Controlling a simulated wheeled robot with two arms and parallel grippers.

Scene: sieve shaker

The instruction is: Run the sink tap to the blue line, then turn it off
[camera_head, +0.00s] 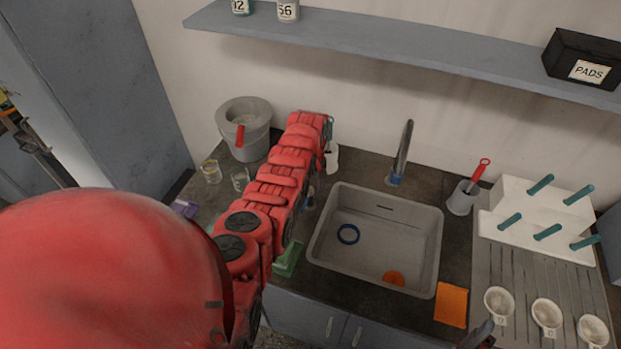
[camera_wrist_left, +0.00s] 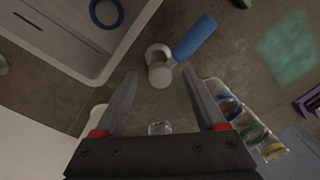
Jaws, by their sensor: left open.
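I see no running water. A blue lever handle on a pale round knob (camera_wrist_left: 158,68) stands beside the sink in the left wrist view; the head view shows it partly hidden by my arm. My left gripper (camera_wrist_left: 159,77) is open, its fingers either side of the knob in that view; contact cannot be told. No blue line can be made out with certainty.
A grey bucket (camera_head: 244,125) and glasses (camera_head: 211,171) stand at the back left. A cup with a red-handled tool (camera_head: 461,198) and a white peg rack (camera_head: 535,220) stand right. An orange cloth (camera_head: 451,305) lies by the sink. A shelf (camera_head: 400,48) crosses above.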

